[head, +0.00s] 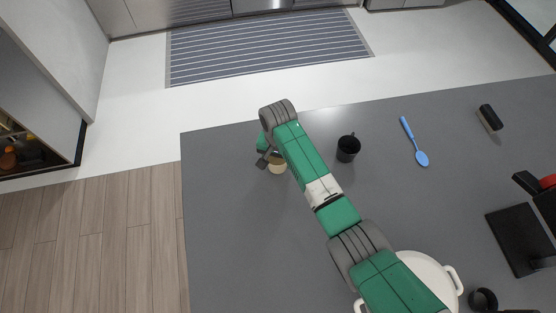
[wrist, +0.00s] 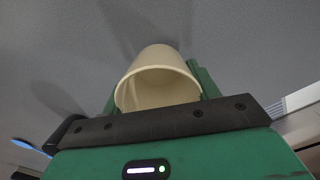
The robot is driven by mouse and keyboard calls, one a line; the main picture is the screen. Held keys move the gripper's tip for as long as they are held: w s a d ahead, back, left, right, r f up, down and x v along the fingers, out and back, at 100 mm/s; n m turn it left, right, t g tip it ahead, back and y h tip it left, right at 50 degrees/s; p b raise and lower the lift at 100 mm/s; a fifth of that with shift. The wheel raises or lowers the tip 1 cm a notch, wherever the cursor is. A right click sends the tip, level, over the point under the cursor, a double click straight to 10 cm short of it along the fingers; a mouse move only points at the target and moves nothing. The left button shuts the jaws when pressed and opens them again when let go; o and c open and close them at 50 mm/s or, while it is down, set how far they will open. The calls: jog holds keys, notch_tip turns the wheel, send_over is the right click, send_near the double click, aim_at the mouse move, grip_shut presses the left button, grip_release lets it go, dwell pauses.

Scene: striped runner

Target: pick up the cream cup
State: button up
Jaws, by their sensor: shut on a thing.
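The cream cup (head: 278,166) is near the left part of the grey table in the head view, partly hidden by my arm. My gripper (head: 268,160) is at the cup. In the wrist view the cream cup (wrist: 158,82) sits between the green fingers of my gripper (wrist: 160,90), its open mouth facing the camera. The fingers are shut on it. A shadow falls on the grey surface behind the cup. I cannot tell whether the cup touches the table.
A black mug (head: 347,149) stands right of my arm. A blue spoon (head: 414,142) and a black brush (head: 490,117) lie farther right. A white pot (head: 452,276) and a dark cup (head: 483,299) are at the front. The table's left front area is clear.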

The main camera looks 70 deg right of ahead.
jog(key=shift+s+r, duration=0.2)
jog(key=shift+r, duration=0.4)
jog(key=shift+s+r, duration=0.2)
jog(key=shift+r, duration=0.35)
jog(key=s, duration=0.5)
jog(key=s+r+p, duration=0.1)
jog(key=s, duration=0.4)
jog(key=s+d, duration=0.1)
jog(key=s, duration=0.4)
jog(key=shift+s+d+r, duration=0.1)
jog(key=shift+r, duration=0.05)
